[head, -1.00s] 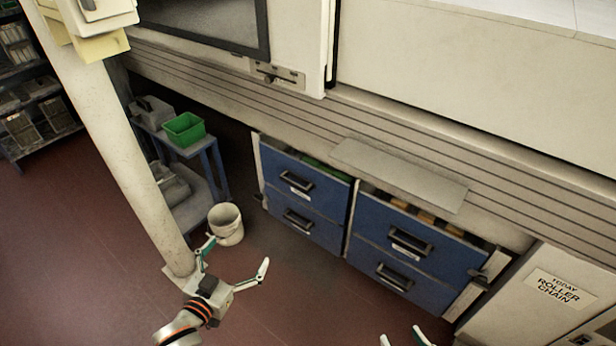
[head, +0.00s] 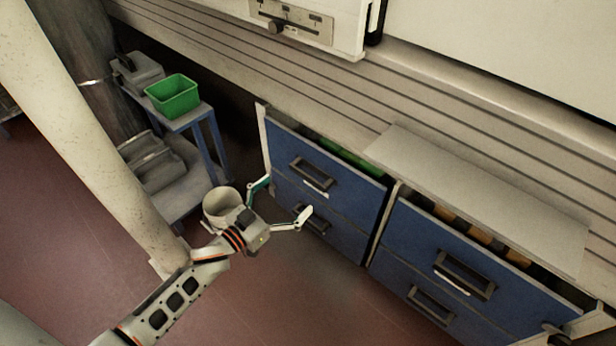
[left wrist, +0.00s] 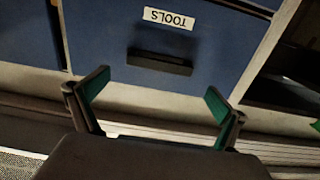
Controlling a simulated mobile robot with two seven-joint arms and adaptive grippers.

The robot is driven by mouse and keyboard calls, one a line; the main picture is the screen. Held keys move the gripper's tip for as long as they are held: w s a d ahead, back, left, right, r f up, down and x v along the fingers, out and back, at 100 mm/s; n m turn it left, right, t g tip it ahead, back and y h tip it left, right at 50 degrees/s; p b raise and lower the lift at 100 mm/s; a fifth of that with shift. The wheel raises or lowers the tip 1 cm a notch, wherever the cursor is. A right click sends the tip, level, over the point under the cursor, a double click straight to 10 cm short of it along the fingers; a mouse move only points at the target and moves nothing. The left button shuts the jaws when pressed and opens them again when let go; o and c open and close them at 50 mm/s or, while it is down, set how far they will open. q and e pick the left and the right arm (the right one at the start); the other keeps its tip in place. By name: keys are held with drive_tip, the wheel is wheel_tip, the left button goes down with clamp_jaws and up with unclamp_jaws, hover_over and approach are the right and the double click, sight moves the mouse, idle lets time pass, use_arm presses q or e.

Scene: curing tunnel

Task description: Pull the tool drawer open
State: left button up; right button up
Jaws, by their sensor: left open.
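The tool drawer (head: 335,172) is the blue upper left drawer under the bench, with a dark bar handle (head: 312,172). Green contents show behind its top edge. In the left wrist view its front (left wrist: 100,30) carries a white TOOLS label (left wrist: 168,18), upside down, beside the dark handle (left wrist: 160,62). My left gripper (head: 284,200) is open and empty, in front of the left drawers. In the left wrist view the handle lies just beyond and between the spread fingers of the left gripper (left wrist: 158,85), with no contact visible.
A lower drawer (head: 345,236) is beneath. Another blue drawer stack (head: 430,242) stands to the right. A bucket (head: 222,204) is behind my left gripper. A cart (head: 190,116) with a green bin (head: 174,95) and a pale column (head: 90,130) stand left. Red floor is clear in front.

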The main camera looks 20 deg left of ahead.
sight(306, 178)
use_arm(q)
drive_tip(key=x, duration=0.2)
drive_tip(key=b+x, duration=0.1)
drive_tip(key=x, duration=0.2)
drive_tip(key=shift+f, duration=0.2)
drive_tip(key=shift+x, duration=0.75)
drive_tip(key=shift+r, duration=0.15)
use_arm(e)
drive_tip(key=shift+s+a+f+m, duration=0.1)
drive_tip(key=shift+s+a+m, duration=0.05)
drive_tip(key=shift+a+m, duration=0.25)
drive_tip(key=shift+s+a+f+m, duration=0.1)
drive_tip(key=shift+a+m, duration=0.2)
drive_tip(key=shift+a, duration=0.2)
use_arm(q)
drive_tip(key=shift+c, duration=0.4)
drive_tip(key=shift+s, duration=0.1)
drive_tip(key=c, duration=1.2)
use_arm(e)
drive_tip(key=shift+r, duration=0.1)
